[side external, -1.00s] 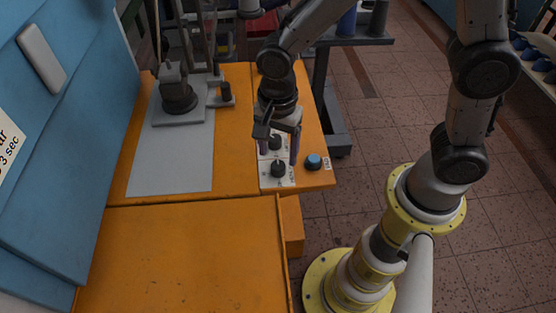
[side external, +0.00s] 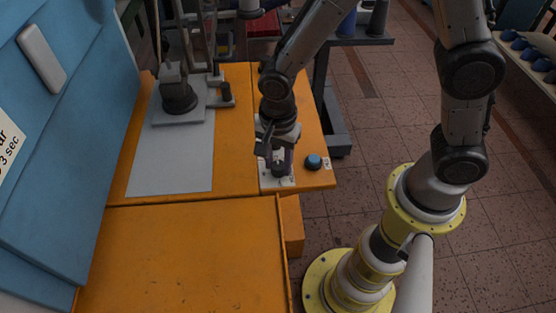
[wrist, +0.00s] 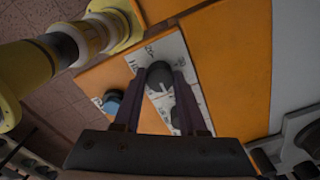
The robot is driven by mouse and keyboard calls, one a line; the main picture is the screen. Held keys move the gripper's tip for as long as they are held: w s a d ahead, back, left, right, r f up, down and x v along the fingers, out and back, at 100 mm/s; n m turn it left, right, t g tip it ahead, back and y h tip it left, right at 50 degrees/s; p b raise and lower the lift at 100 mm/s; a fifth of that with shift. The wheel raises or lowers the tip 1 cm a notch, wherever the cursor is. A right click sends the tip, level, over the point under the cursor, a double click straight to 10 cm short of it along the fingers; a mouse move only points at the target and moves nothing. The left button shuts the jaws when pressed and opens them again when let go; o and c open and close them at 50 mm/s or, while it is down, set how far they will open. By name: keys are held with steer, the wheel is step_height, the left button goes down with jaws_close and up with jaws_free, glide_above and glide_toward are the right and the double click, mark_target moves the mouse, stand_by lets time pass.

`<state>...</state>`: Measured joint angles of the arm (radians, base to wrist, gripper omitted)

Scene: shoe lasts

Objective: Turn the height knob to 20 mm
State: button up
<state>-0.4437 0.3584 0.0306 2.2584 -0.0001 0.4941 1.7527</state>
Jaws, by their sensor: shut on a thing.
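The front knob (side external: 279,169) also shows in the wrist view (wrist: 159,75). My gripper (wrist: 160,76) points down over it and is shut on it, a dark finger on each side.
A blue button (side external: 314,162) sits right of the panel, also seen in the wrist view (wrist: 112,102). A grey machine part (side external: 179,97) stands at the back left on a grey sheet (side external: 172,165). The front orange surface (side external: 185,255) is clear.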

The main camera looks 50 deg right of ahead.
jaws_close()
